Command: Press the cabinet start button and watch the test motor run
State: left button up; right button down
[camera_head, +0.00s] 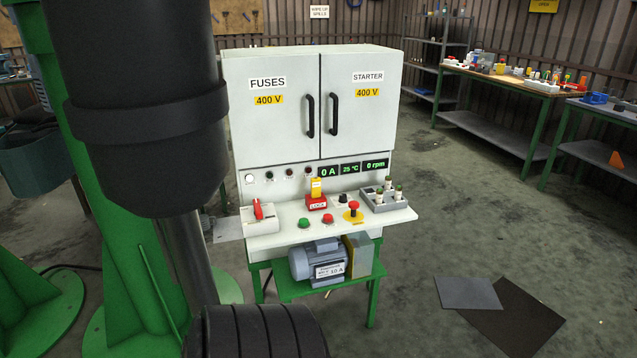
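The grey cabinet (290,135) stands in the middle with both doors, FUSES and STARTER, shut. On its front shelf are a green button (304,223), a red button (328,219) and a red mushroom button (353,208) on a yellow base. Behind them is a red LOCK block (316,203) with a yellow upright part. A red-handled switch (258,211) sits at the shelf's left. The displays (350,168) read 0 A, 25 °C and 0 rpm. The grey-blue motor (318,263) rests on a green stand below the shelf. Neither gripper is in view.
A large black cylinder (140,100) with a grey shaft fills the near left, beside green columns. A ribbed black part (262,333) shows at the bottom. A grey tray (386,200) holds fuse-like pieces. Mats (508,312) lie on the floor. Workbenches (500,78) stand right.

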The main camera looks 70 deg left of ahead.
aim_at(303, 222)
jog(key=i+j+u, duration=0.1)
jog(key=i+u, duration=0.2)
jog(key=u, duration=0.15)
jog(key=i+u, duration=0.25)
jog(key=u, duration=0.15)
jog(key=i+u, duration=0.3)
jog(key=u, duration=0.15)
jog(key=i+l+u, duration=0.25)
jog(key=u, duration=0.2)
jog(key=i+j+u, duration=0.15)
jog(key=i+u, duration=0.6)
jog(key=u, duration=0.15)
jog(key=i+u, duration=0.45)
jog(key=i+l+u, duration=0.3)
jog(key=u, duration=0.15)
